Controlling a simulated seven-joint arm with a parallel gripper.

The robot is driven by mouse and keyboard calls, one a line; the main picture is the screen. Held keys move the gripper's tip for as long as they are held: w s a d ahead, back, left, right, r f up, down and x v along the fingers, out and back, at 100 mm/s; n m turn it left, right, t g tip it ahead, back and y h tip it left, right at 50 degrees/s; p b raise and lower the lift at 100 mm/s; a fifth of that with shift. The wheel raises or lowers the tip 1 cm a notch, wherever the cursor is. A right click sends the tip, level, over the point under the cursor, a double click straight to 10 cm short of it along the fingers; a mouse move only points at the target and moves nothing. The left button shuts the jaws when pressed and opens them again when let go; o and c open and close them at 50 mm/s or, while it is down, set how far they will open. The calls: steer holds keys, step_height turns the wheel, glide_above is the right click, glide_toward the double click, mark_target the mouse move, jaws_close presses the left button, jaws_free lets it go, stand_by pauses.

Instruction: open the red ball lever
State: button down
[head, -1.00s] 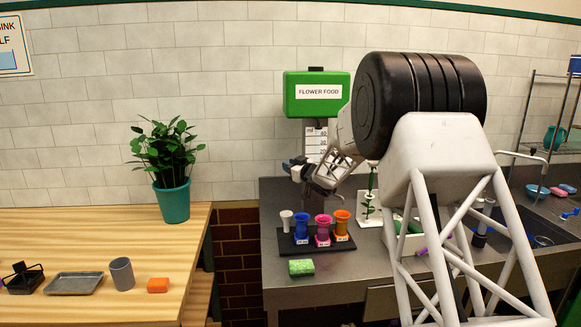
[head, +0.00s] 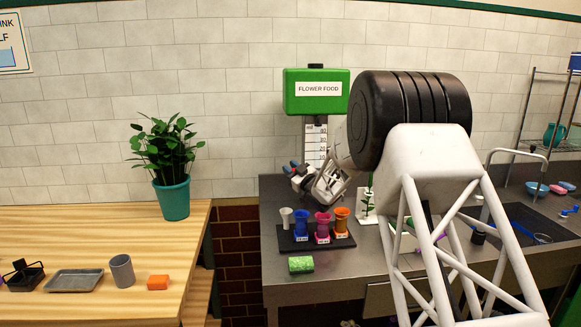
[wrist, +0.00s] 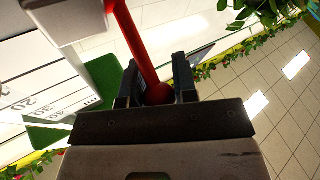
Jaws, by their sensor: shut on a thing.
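The red ball lever shows in the wrist view as a red rod (wrist: 136,42) ending in a red ball (wrist: 158,94). My gripper (wrist: 156,83) is shut on the ball, one dark finger on each side. In the head view my gripper (head: 296,172) is just in front of and below the white measuring scale (head: 316,143), under the green flower food box (head: 317,90). The scale also shows at left in the wrist view (wrist: 35,85).
A potted plant (head: 173,198) stands left on the wooden table.

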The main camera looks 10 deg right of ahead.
steer(key=shift+s+f+n, duration=0.1)
steer(key=shift+f+n, duration=0.05)
steer(key=shift+n, duration=0.15)
steer(key=c, duration=0.9)
jaws_free()
steer(key=shift+s, duration=0.1)
steer(key=shift+s+d+f, duration=0.2)
steer(key=shift+s+d, duration=0.1)
steer(key=s+d, duration=0.8)
steer(key=s, duration=0.3)
steer(key=shift+s+f, duration=0.15)
steer(key=shift+f, duration=0.15)
steer(key=shift+d, duration=0.1)
steer(key=shift+r, duration=0.1)
